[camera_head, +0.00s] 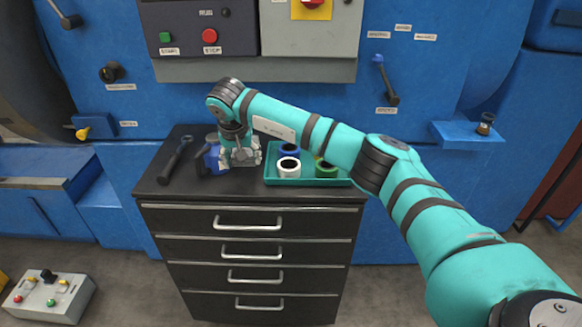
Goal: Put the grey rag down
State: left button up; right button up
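My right arm reaches in from the right, and its gripper (241,157) points down at the top of the black drawer cabinet (262,194). The gripper is at or just above the cabinet top, between a blue object and the teal tray. Pale grey shapes surround the fingertips. I cannot tell the grey rag apart from the grey gripper parts there, nor whether the fingers are open or shut. No grey rag shows clearly anywhere else. My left gripper is not in view.
The teal tray (307,182) holds white, blue, green and yellow ring-shaped items. A blue object (212,155) and a dark long-handled tool (175,161) are left of the gripper. A blue machine with a control panel (208,33) stands behind. A grey control box (49,297) is at lower left.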

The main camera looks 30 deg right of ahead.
jog(key=shift+w+d, duration=0.2)
jog(key=shift+d, duration=0.15)
jog(key=shift+s+d+r+p, duration=0.1)
jog(key=shift+s+d+p, duration=0.4)
jog(key=shift+d, duration=0.15)
jog(key=s+d+f+p, duration=0.1)
jog(key=s+d+p, duration=0.1)
jog(key=d, duration=0.2)
jog(key=s+d+f+p, duration=0.1)
jog(key=s+d+p, duration=0.1)
jog(key=s+d, duration=0.1)
jog(key=s+d+f+p, duration=0.1)
jog(key=s+d+p, duration=0.2)
jog(key=d, duration=0.1)
jog(key=shift+s+d+f, duration=0.1)
jog(key=shift+d+f, duration=0.25)
jog(key=shift+f, duration=0.6)
jog(key=o, duration=1)
jog(key=shift+o, duration=0.7)
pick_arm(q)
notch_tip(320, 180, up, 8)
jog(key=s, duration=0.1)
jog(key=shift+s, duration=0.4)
